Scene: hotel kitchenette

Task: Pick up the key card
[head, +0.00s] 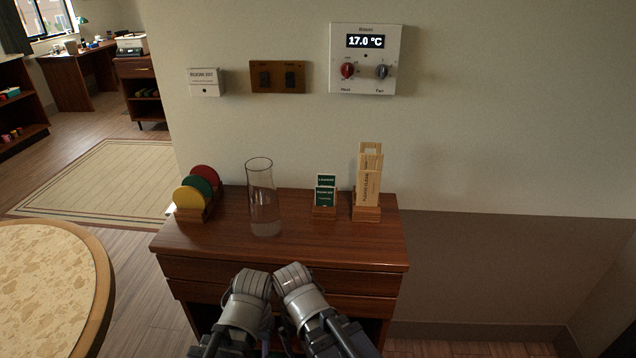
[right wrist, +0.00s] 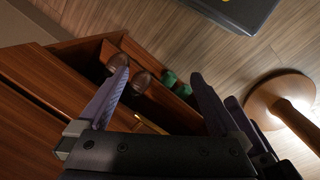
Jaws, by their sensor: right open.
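I cannot surely make out a key card. Two small green cards with white print (head: 325,187) stand in a wooden holder on the cabinet, and a white box with a room label (head: 206,82) is on the wall. My left gripper (head: 250,285) and right gripper (head: 294,277) are side by side over the cabinet's front edge, fingertips hidden in the head view. In the right wrist view the right gripper (right wrist: 160,72) is open and nothing is held between its fingers. Beyond them are brown rounded items (right wrist: 141,82) and green items (right wrist: 176,86) in the cabinet's lower part.
On the cabinet top (head: 220,240) stand a glass carafe (head: 263,200), a rack of coloured discs (head: 198,190) and a wooden holder with tall tags (head: 367,185). A round table (head: 50,290) is at left. A thermostat (head: 366,58) and switch panel (head: 277,77) are on the wall.

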